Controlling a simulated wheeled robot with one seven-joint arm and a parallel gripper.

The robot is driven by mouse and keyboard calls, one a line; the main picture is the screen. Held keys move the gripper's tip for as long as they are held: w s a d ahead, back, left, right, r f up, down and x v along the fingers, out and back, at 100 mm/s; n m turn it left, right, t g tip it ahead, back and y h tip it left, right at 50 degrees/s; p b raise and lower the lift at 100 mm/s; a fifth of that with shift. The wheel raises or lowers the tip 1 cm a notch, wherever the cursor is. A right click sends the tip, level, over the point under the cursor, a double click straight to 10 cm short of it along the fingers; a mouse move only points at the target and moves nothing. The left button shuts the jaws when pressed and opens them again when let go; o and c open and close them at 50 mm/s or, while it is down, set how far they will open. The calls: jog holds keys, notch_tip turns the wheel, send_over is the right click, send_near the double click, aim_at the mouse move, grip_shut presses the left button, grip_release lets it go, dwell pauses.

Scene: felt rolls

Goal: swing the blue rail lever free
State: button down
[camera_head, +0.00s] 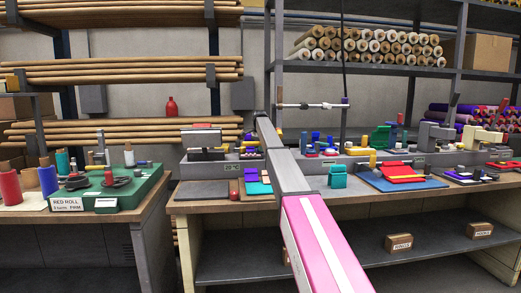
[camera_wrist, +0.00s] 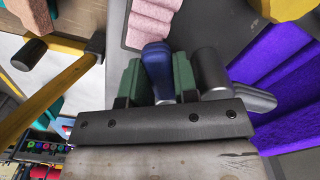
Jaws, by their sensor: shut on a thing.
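The blue rail lever (camera_wrist: 157,68) shows in the wrist view as a rounded dark blue handle. It stands between the two green finger pads of my gripper (camera_wrist: 158,82), which is shut on it. Its lower end is hidden behind the dark bar of my gripper. A grey metal cylinder (camera_wrist: 209,72) lies just right of the right finger. In the head view my arm crosses the middle of the workbench, and I cannot make out the gripper or the lever there.
In the wrist view, purple felt (camera_wrist: 275,70) lies at the right, pink felt (camera_wrist: 152,20) above the lever, and a yellow bar (camera_wrist: 45,100) at the left. In the head view the workbench (camera_head: 225,205) holds many tools. A green case (camera_head: 130,188) sits on the left table.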

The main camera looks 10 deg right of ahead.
jog(key=shift+w+r, duration=0.1)
dwell(0.4)
jog(key=c, duration=0.9)
grip_release()
